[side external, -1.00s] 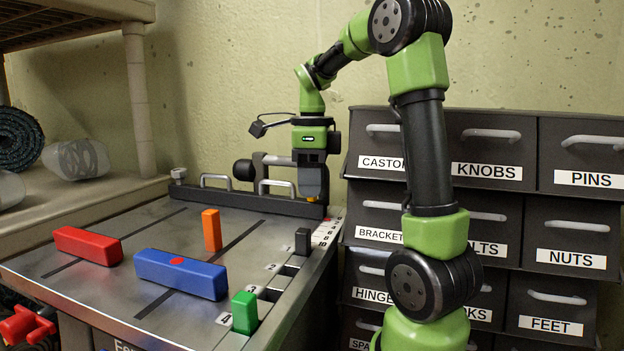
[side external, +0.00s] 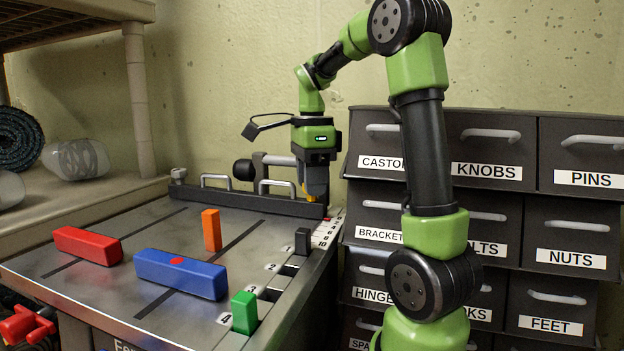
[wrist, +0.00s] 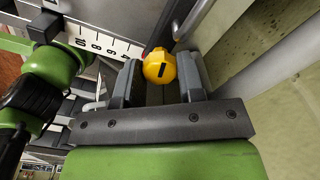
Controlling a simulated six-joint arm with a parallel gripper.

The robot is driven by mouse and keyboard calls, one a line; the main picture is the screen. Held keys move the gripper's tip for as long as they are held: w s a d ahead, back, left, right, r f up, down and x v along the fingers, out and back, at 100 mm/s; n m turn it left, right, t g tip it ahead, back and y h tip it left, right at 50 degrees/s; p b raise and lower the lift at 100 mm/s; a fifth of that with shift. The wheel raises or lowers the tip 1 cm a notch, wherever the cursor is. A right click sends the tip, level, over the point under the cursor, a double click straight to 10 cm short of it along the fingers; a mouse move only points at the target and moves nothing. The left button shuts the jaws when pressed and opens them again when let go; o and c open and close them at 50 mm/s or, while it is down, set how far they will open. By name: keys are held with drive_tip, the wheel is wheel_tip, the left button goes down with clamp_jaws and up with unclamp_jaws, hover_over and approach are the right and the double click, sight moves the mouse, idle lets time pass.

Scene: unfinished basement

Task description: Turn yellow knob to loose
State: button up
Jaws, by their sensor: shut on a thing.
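In the side view my gripper (side external: 314,190) points straight down at the far right corner of the metal worktop, and only a sliver of the yellow knob (side external: 311,198) shows below the fingers. Any markings around the knob are too hidden to read.
A number scale (side external: 326,230) runs beside the knob, with a dark block (side external: 302,241) nearby. Orange (side external: 211,230), red (side external: 88,245), blue (side external: 180,273) and green (side external: 244,312) blocks stand on the worktop. Labelled drawers (side external: 485,150) stand close on the right.

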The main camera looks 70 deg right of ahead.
drive_tip(key=o, duration=0.6)
drive_tip(key=shift+o, duration=0.2)
drive_tip(key=shift+r, duration=0.1)
wheel_tip(320, 180, up, 10)
idle(0.3)
